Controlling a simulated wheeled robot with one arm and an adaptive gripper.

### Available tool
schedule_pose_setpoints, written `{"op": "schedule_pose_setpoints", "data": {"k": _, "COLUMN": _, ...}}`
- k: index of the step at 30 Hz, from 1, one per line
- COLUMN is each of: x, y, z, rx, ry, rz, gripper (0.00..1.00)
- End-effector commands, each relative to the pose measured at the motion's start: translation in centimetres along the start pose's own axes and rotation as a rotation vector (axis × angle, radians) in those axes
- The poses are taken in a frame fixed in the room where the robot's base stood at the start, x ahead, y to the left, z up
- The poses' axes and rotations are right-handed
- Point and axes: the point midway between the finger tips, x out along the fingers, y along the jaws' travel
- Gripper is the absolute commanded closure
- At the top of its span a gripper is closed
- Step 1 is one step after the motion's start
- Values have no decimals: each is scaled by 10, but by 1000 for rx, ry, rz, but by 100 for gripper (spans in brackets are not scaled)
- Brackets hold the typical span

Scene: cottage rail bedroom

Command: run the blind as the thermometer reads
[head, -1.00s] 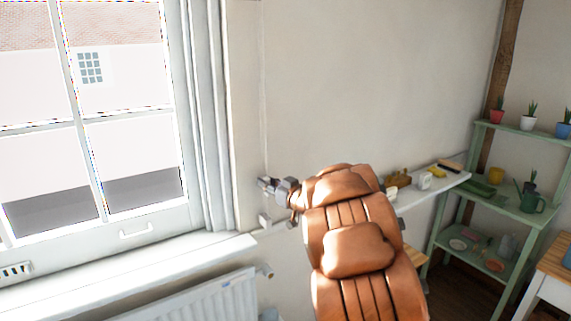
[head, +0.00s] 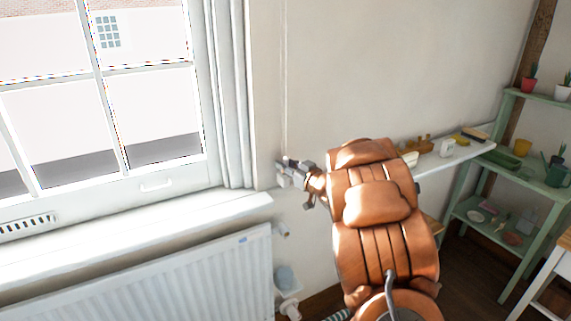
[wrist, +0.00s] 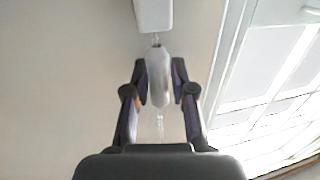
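My gripper (wrist: 159,88) has its dark fingers against both sides of a pale, rounded cord pull (wrist: 158,76), which sits on a bead chain. In the head view my gripper (head: 284,168) is at the wall just right of the window, and a thin cord (head: 286,85) runs down the wall to it. A white box (wrist: 153,14) is close beyond the pull in the wrist view. The window (head: 110,95) is bright, and no lowered blind covers the panes in view. I cannot make out a thermometer.
A white sill (head: 130,228) juts out above a radiator (head: 185,285) on the left. A white wall shelf (head: 455,160) with small objects is to the right of my arm. A green shelf unit (head: 510,95) with plants stands at the right.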

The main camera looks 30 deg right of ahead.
Motion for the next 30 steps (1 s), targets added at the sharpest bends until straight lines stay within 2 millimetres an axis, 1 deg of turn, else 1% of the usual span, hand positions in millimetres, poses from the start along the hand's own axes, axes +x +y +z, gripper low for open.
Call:
{"op": "schedule_pose_setpoints", "data": {"k": 1, "x": 0, "y": 0, "z": -1, "rx": -1, "ry": 2, "rz": 1, "gripper": 68}}
{"op": "schedule_pose_setpoints", "data": {"k": 5, "x": 0, "y": 1, "z": -2, "rx": -1, "ry": 4, "rz": 2, "gripper": 55}}
{"op": "schedule_pose_setpoints", "data": {"k": 14, "x": -1, "y": 1, "z": -3, "rx": -1, "ry": 5, "rz": 3, "gripper": 55}}
{"op": "schedule_pose_setpoints", "data": {"k": 17, "x": -6, "y": 2, "z": -3, "rx": -1, "ry": 5, "rz": 4, "gripper": 55}}
{"op": "schedule_pose_setpoints", "data": {"k": 20, "x": -18, "y": 2, "z": -2, "rx": 0, "ry": 4, "rz": 4, "gripper": 55}}
{"op": "schedule_pose_setpoints", "data": {"k": 23, "x": -35, "y": 3, "z": -3, "rx": 0, "ry": 5, "rz": 6, "gripper": 55}}
{"op": "schedule_pose_setpoints", "data": {"k": 30, "x": -82, "y": 2, "z": -3, "rx": -2, "ry": 4, "rz": 6, "gripper": 55}}
